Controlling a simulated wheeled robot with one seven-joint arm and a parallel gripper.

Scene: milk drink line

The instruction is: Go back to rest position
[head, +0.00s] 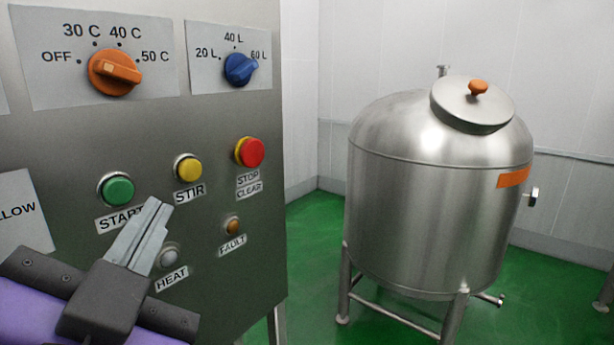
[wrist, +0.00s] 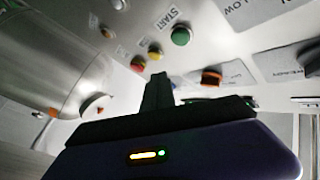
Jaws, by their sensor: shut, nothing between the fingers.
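My gripper (head: 152,215) is shut and empty, its grey fingers pressed together. In the head view it is in front of the lower left of the control panel (head: 215,110), below the green START button (head: 118,188), and its tip covers the end of the START label. Whether it touches the panel cannot be told. In the wrist view the shut fingers (wrist: 158,88) point toward the panel, near the yellow STIR button (wrist: 155,55) and the green button (wrist: 181,36).
The panel also carries an orange temperature knob (head: 115,72), a blue volume knob (head: 241,69), a red STOP button (head: 249,152), and HEAT (head: 169,255) and FAULT (head: 233,226) lamps. A steel tank (head: 425,200) stands to the right on the green floor (head: 315,265). Floor between them is clear.

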